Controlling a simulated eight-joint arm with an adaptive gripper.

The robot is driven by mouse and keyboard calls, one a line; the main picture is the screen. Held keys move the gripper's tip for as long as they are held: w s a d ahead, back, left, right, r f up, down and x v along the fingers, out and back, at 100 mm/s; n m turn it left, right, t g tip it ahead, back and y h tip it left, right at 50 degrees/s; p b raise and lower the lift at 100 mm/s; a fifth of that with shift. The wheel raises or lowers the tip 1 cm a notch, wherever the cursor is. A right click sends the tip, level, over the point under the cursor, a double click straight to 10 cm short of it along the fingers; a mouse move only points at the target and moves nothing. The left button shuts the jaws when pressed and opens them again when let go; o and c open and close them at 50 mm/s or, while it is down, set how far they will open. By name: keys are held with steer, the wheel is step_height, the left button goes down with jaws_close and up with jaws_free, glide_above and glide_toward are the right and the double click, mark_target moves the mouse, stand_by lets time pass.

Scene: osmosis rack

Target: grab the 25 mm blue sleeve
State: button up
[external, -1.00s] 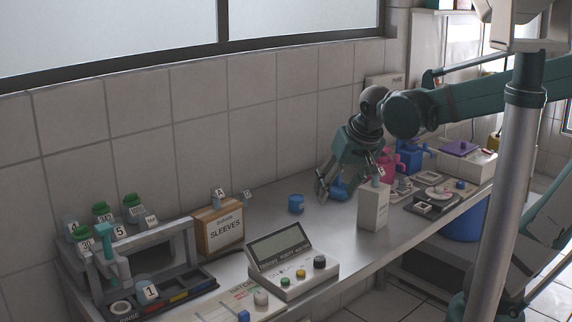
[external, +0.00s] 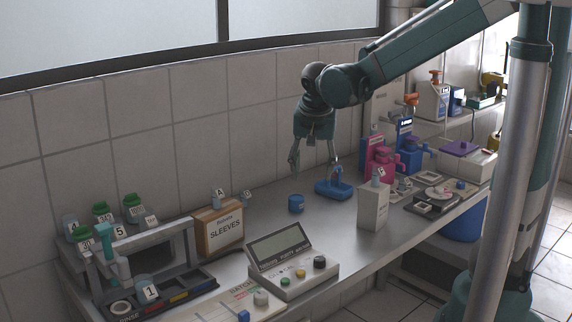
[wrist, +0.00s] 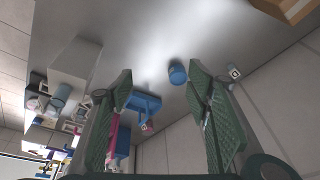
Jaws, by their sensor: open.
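A short blue cylinder (external: 296,204) stands on the steel bench, right of the sleeves box; it matches a blue sleeve, but I cannot read a size on it. It also shows in the wrist view (wrist: 177,74), beyond my fingertips and toward the right finger. My gripper (external: 314,170) is open and empty, pointing down above the bench, right of the cylinder and apart from it. Both spread fingers show in the wrist view (wrist: 160,84). A blue holder (external: 333,190) sits on the bench below the right finger; it also shows in the wrist view (wrist: 143,103).
The sleeves box (external: 218,230) and a rack (external: 178,238) with labelled, green-capped jars stand left. A console (external: 291,265) is in front. The tiled wall is close behind.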

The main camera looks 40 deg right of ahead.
steer(key=w+d+f+m+g+h+p, duration=0.1)
steer(key=w+d+f+m+g+p, duration=0.2)
steer(key=w, duration=0.5)
steer(key=m+h+p, duration=0.1)
steer(key=m+p, duration=0.4)
steer(key=m, duration=0.1)
glide_toward(295, 197)
steer(key=f, duration=0.1)
steer(key=shift+w+d+f+g, duration=0.1)
steer(key=shift+d+f+g, duration=0.3)
steer(key=shift+f, duration=0.3)
steer(key=shift+d, duration=0.1)
steer(key=shift+x, duration=1.25)
steer(key=shift+f, duration=0.1)
steer(key=shift+w+x, duration=0.2)
steer(key=shift+x, duration=2.35)
steer(key=shift+s, duration=0.15)
